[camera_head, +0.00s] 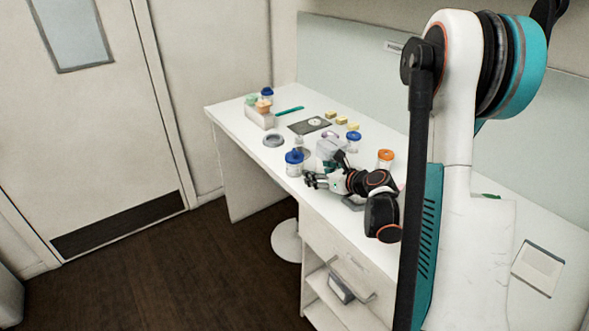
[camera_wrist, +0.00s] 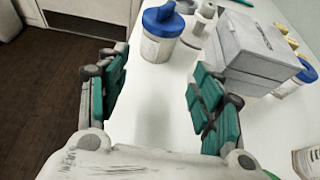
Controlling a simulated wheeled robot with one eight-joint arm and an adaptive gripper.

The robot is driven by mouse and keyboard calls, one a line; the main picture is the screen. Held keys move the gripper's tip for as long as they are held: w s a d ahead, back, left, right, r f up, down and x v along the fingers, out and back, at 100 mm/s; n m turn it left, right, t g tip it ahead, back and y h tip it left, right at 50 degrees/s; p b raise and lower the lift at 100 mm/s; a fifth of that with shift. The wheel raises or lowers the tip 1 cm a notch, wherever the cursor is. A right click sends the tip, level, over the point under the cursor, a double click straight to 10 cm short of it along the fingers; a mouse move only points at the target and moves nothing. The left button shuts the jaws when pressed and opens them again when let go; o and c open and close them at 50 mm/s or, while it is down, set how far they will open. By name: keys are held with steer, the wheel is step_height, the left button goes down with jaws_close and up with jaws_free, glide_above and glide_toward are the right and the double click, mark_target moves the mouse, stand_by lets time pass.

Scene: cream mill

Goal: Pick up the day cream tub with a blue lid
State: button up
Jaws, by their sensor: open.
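A white tub with a blue lid (camera_head: 294,163) stands upright near the front edge of the white table. In the wrist view this tub (camera_wrist: 160,48) is just ahead of the gap between my fingers. My gripper (camera_head: 312,181) is open and empty, low over the table and close to the tub, apparently not touching it. Its two teal-padded fingers (camera_wrist: 158,85) show on either side in the wrist view. Another blue-lidded tub (camera_head: 353,143) stands farther back, partly hidden behind a grey box in the wrist view (camera_wrist: 290,83). I cannot read either label.
The grey box (camera_wrist: 252,45) stands right of the near tub, with a small pale bottle (camera_wrist: 202,22) beside it. An orange-lidded tub (camera_head: 385,158) stands to the right. A grey ring-shaped dish (camera_head: 273,140) and a filled caddy (camera_head: 260,118) are farther left. Bare tabletop lies between my fingers.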

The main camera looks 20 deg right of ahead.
mark_target(299, 168)
steer(key=b+x, duration=0.1)
steer(key=x, duration=0.6)
steer(key=shift+w, duration=0.1)
steer(key=b+x, duration=0.1)
steer(key=x, duration=0.1)
steer(key=b+x, duration=0.1)
steer(key=x, duration=0.2)
steer(key=shift+a, duration=0.25)
steer(key=c, duration=1.1)
